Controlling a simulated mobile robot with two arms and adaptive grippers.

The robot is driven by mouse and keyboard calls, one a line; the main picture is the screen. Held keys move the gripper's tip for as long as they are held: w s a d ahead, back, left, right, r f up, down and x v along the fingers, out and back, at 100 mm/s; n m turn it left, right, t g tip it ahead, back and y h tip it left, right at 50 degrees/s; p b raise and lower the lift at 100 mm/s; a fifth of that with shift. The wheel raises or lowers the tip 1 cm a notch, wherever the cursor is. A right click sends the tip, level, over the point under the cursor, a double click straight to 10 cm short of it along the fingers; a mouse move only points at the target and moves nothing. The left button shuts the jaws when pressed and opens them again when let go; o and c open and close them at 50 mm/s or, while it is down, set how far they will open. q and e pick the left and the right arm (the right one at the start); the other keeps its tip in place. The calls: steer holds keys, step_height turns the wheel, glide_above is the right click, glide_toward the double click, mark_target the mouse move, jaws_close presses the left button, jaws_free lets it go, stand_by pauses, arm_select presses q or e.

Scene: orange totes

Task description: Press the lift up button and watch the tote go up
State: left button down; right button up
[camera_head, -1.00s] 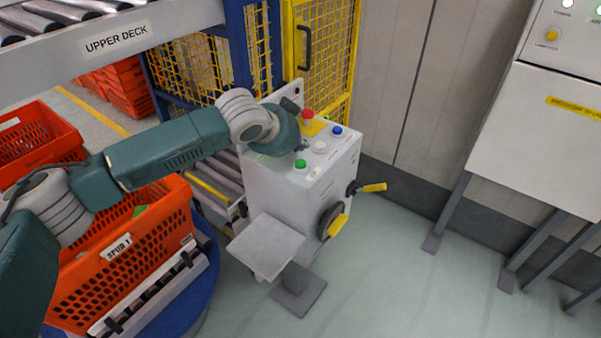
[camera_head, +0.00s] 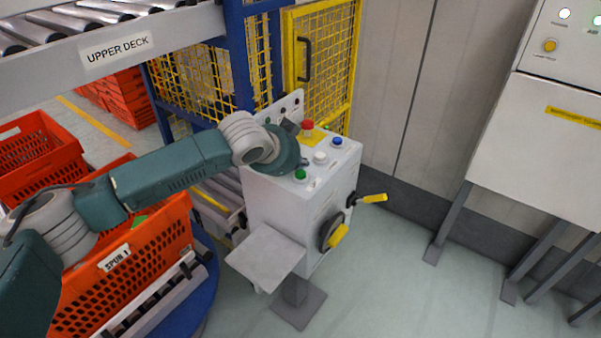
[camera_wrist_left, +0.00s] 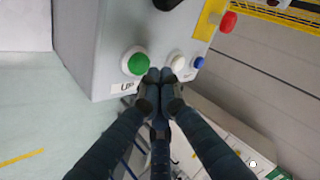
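The control box (camera_head: 285,215) carries a green button (camera_head: 300,175), a white button (camera_head: 320,158), a blue button (camera_head: 337,141) and a red button (camera_head: 307,125). In the left wrist view, the green button (camera_wrist_left: 135,62) has a label reading "UP" (camera_wrist_left: 124,88) beside it. My left gripper (camera_wrist_left: 160,76) has its fingertips together and empty, beside the green button and between it and the white button (camera_wrist_left: 178,63). Whether they touch the panel I cannot tell. In the head view my wrist mostly hides the fingers. No tote shows inside the lift cage. My right gripper is out of view.
A orange tote (camera_head: 165,235) labelled "SPUR 1" stands at the left under my arm. The upper deck roller conveyor (camera_head: 185,35) is above. A yellow mesh gate (camera_head: 325,70) stands behind the box. Open floor lies right.

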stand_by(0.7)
arm_select(q)
steer(key=shift+f, duration=0.4)
